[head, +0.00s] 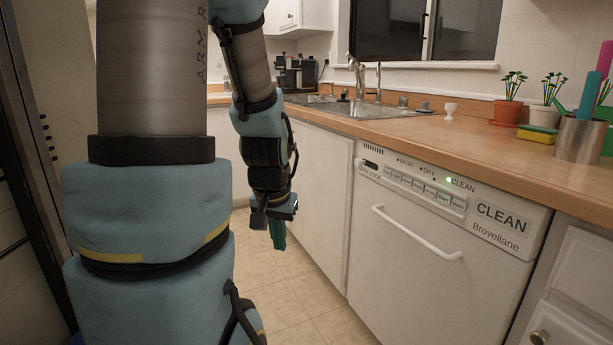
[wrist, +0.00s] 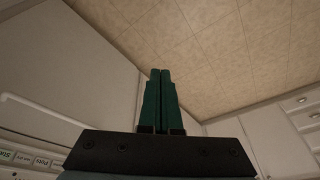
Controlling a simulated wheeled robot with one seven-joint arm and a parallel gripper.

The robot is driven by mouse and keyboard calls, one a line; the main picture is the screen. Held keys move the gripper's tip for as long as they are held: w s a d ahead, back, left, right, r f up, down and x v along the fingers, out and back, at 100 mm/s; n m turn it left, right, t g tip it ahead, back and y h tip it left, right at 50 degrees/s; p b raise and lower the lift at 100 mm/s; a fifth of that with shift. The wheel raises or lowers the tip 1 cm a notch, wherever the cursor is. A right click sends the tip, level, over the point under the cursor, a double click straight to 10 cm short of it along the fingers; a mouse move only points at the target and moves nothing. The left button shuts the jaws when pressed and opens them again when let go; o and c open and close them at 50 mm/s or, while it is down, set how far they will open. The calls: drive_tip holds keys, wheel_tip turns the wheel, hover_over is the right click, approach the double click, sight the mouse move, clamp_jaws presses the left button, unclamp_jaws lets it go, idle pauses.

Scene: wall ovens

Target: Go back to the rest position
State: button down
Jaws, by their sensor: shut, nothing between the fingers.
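My gripper (head: 277,236) hangs pointing down at the end of my arm in the head view. It is over the tiled floor, in front of the white cabinet doors and to the left of the dishwasher. In the wrist view my gripper (wrist: 160,72) shows its two green fingers side by side, shut with nothing between them. The gripper touches nothing that I can see. My large blue and grey arm links fill the left and middle of the head view and hide part of the room behind them.
A closed white dishwasher (head: 430,250) with a bar handle stands at right under the wooden counter (head: 450,135). A sink (head: 350,106), potted plants (head: 509,100) and a utensil cup (head: 582,138) are on the counter. The tiled floor (head: 300,300) beneath my gripper is clear.

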drive_tip(key=s+a+r+n+g+p, duration=0.1)
drive_tip(key=s+r+n+g+p, duration=0.1)
drive_tip(key=s, duration=0.3)
wheel_tip(320, 180, up, 16)
drive_tip(key=p, duration=1.6)
